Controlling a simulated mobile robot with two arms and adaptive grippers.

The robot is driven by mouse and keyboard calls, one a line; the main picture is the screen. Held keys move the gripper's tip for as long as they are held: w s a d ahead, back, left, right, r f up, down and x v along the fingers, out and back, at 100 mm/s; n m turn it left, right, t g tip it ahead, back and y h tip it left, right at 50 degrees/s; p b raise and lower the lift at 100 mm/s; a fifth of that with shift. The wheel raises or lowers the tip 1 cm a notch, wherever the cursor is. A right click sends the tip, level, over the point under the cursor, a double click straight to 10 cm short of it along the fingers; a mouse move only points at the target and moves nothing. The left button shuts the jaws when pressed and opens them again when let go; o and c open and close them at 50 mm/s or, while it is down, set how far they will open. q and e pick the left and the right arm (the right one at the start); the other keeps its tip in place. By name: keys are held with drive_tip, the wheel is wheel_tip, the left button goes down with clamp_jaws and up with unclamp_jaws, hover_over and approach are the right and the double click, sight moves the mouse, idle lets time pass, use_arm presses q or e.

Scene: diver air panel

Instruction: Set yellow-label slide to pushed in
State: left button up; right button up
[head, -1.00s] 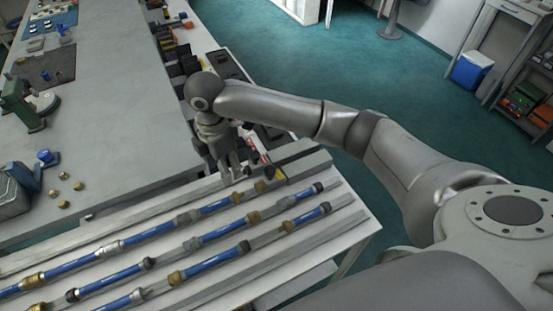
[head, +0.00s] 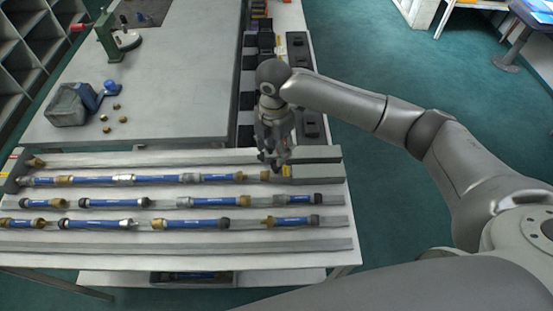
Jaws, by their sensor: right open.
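The panel is a pale bench (head: 120,260) with several rows of blue tubes (head: 205,224) with brass and dark fittings along grey rails. A small yellow label (head: 286,170) shows at the right end of the back tube row, by a grey block (head: 318,174). My right gripper (head: 273,164) points down just left of the yellow label, close to the brass fitting at that row's end. It is open, with nothing visible between its fingers. I cannot make out the slide itself or its position; the gripper partly covers that spot. My left gripper is out of view.
Behind the panel is a grey worktable (head: 180,90) with a grey and blue case (head: 72,104), several brass pieces and a green device (head: 108,38). Dark boxes (head: 298,50) stand behind my right gripper.

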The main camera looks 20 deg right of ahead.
sight(275, 171)
drive_tip(key=f, duration=0.4)
drive_tip(key=f+p, duration=0.1)
drive_tip(key=shift+s+d+f, duration=0.1)
drive_tip(key=shift+d+f, duration=0.15)
drive_tip(key=shift+f, duration=0.65)
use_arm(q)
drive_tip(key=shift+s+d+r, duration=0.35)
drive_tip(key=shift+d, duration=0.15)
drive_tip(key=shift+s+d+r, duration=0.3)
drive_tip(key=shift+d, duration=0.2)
use_arm(e)
drive_tip(key=shift+f, duration=0.1)
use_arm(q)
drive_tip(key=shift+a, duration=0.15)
use_arm(e)
drive_tip(key=shift+c, duration=0.8)
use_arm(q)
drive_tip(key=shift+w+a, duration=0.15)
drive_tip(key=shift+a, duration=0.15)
use_arm(e)
clamp_jaws()
